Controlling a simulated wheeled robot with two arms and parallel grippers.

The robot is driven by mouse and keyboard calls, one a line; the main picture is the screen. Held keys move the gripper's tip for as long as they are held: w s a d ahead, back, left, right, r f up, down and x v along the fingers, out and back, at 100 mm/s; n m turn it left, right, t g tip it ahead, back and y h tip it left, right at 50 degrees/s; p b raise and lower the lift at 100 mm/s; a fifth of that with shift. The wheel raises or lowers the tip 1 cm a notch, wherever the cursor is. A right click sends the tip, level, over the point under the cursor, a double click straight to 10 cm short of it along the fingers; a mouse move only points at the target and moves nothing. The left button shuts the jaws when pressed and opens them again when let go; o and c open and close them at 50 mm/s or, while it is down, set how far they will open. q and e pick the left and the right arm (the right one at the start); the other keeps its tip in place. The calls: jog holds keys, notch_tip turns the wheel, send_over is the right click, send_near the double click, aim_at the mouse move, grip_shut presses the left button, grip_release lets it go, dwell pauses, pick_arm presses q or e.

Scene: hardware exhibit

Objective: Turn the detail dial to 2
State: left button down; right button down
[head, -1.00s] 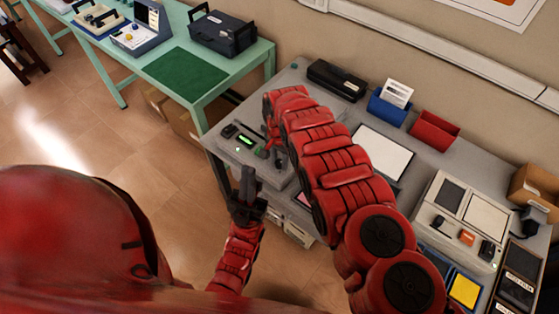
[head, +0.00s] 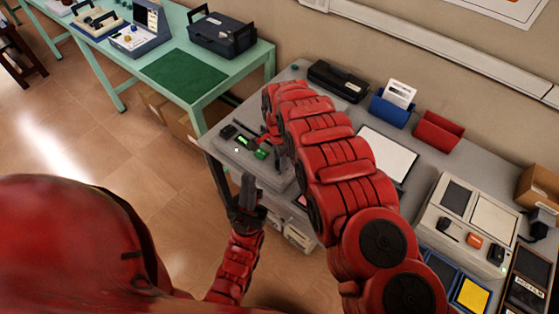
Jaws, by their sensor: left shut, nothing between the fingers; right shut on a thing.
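A grey device (head: 224,146) with a lit green display (head: 242,140) sits at the near left corner of the grey table. A small black part (head: 228,131) is on its left side. My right gripper (head: 253,147) is at the device, its dark fingers crossing in front of the display. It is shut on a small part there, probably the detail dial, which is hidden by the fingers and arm. The dial's marks and setting cannot be read. My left gripper (head: 248,187) is shut and empty, in front of the table's near edge, apart from the device.
The grey table also holds a black case (head: 337,80), a blue holder (head: 391,110), a red holder (head: 437,132), a white panel (head: 384,155) and a pale control box (head: 462,212). A green table (head: 200,115) stands at the left. My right arm covers the middle.

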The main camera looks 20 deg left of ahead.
jog(key=c, duration=0.5)
grip_release()
jog(key=shift+r, duration=0.1)
jog(key=shift+r, duration=0.4)
notch_tip(320, 180, up, 4)
jog(key=shift+w+f+b, duration=0.1)
jog(key=shift+f+b, duration=0.05)
jog(key=shift+b, duration=0.8)
notch_tip(320, 180, up, 2)
jog(key=shift+r+p, duration=0.2)
jog(key=shift+p, duration=0.15)
notch_tip(320, 180, up, 10)
jog(key=p, duration=0.9)
jog(key=shift+r, duration=0.15)
